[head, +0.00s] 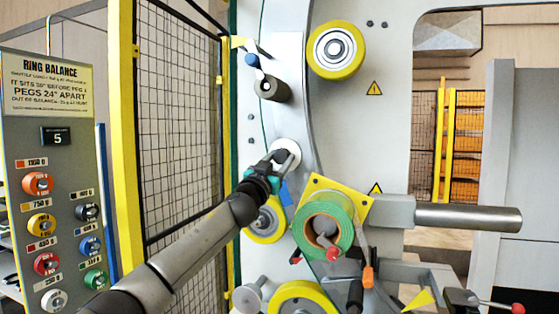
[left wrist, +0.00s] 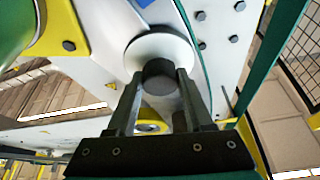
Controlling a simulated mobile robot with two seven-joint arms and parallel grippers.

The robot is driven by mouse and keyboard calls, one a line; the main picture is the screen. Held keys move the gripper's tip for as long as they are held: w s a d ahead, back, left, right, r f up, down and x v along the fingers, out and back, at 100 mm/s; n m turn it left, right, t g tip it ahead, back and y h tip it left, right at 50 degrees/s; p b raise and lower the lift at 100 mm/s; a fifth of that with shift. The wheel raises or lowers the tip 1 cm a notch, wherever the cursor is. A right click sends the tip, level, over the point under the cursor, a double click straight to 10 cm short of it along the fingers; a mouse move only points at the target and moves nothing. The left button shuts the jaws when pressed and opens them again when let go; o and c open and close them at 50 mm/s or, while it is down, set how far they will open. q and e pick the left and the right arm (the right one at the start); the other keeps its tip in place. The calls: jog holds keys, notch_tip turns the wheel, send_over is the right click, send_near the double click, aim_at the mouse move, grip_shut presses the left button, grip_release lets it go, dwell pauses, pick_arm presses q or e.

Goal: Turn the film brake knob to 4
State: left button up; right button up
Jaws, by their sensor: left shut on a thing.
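The film brake knob shows in the left wrist view as a dark round knob (left wrist: 159,72) in front of a white disc (left wrist: 158,47) on the pale machine panel. In the head view the white disc (head: 287,148) is partly covered by my left gripper (head: 284,159). In the left wrist view the fingers of my left gripper (left wrist: 158,84) lie on both sides of the dark knob, shut on it. No scale marks or pointer can be read, so the knob's setting cannot be told. My right gripper is not in view.
A green film roll (head: 341,213) on a yellow plate (head: 362,203) sits just right of my left gripper.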

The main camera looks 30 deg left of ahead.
pick_arm(q)
jog(key=shift+m, duration=0.3)
grip_shut()
jog(key=shift+a+r+m+h+p, duration=0.1)
jog(key=shift+r+m+h+p, duration=0.1)
jog(key=shift+m+h+p, duration=0.7)
jog(key=m+h+p, duration=0.1)
jog(key=m+p, duration=0.2)
jog(key=m+h+p, duration=0.1)
jog(key=m+p, duration=0.2)
jog(key=shift+a+r+m+g+h, duration=0.1)
jog(key=shift+r+m+g+h, duration=0.05)
jog(key=shift+m+g+h, duration=0.25)
jog(key=shift+m+g+h+p, duration=0.3)
jog(key=shift+m+g+p, duration=0.1)
jog(key=shift+m+p, duration=1.2)
jog(key=shift+f, duration=0.2)
jog(key=o, duration=1.3)
grip_release()
jog(key=shift+c, duration=0.2)
jog(key=shift+s, duration=0.2)
